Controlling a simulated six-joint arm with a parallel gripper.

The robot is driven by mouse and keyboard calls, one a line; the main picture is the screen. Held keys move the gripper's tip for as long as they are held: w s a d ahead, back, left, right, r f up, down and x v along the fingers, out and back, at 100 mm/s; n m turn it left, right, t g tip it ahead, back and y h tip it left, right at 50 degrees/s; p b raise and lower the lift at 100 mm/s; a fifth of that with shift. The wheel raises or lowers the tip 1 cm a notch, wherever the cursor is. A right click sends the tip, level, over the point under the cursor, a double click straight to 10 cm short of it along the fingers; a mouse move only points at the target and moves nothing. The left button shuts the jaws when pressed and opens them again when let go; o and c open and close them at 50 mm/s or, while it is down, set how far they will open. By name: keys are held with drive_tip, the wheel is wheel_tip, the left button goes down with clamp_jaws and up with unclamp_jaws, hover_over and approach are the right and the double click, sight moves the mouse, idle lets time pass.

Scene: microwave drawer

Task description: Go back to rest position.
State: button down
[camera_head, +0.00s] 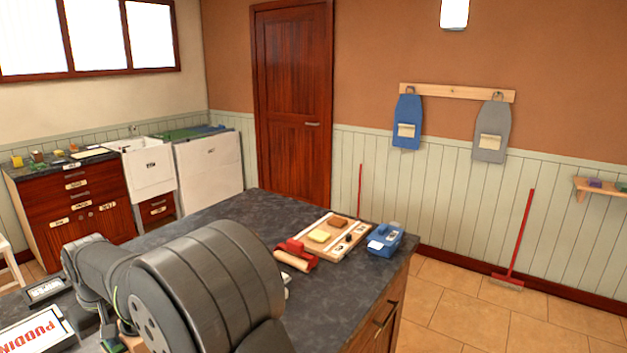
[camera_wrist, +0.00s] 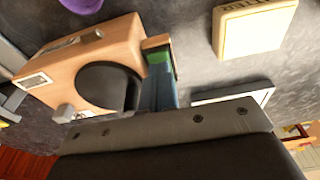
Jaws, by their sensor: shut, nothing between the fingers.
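My gripper (camera_wrist: 162,80) shows in the wrist view as a narrow blue-green shape in front of the grey palm, and it is shut and empty. In the head view my arm reaches down at the lower left, and my gripper (camera_head: 112,342) shows only partly at the bottom edge. A tan wooden box (camera_wrist: 62,62) with a label and a dark rounded part lies left of the gripper in the wrist view. Whether the gripper touches it, I cannot tell.
The dark counter (camera_head: 345,295) holds a wooden board (camera_head: 312,252) with small items, a red roller (camera_head: 295,255) and a blue container (camera_head: 386,238). A white "PUDDING" box (camera_head: 35,335) lies lower left. A cream block (camera_wrist: 252,27) shows in the wrist view.

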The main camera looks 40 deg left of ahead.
drive_tip(key=shift+f, duration=0.2)
drive_tip(key=shift+r, duration=0.1)
drive_tip(key=w+d+r+m+g, duration=0.1)
drive_tip(key=w+r+m, duration=0.2)
drive_tip(key=r+m, duration=1)
drive_tip(key=shift+r+g, duration=0.4)
drive_tip(key=shift+r, duration=0.2)
idle(1.0)
drive_tip(key=shift+d+m, duration=0.1)
drive_tip(key=shift+m, duration=0.2)
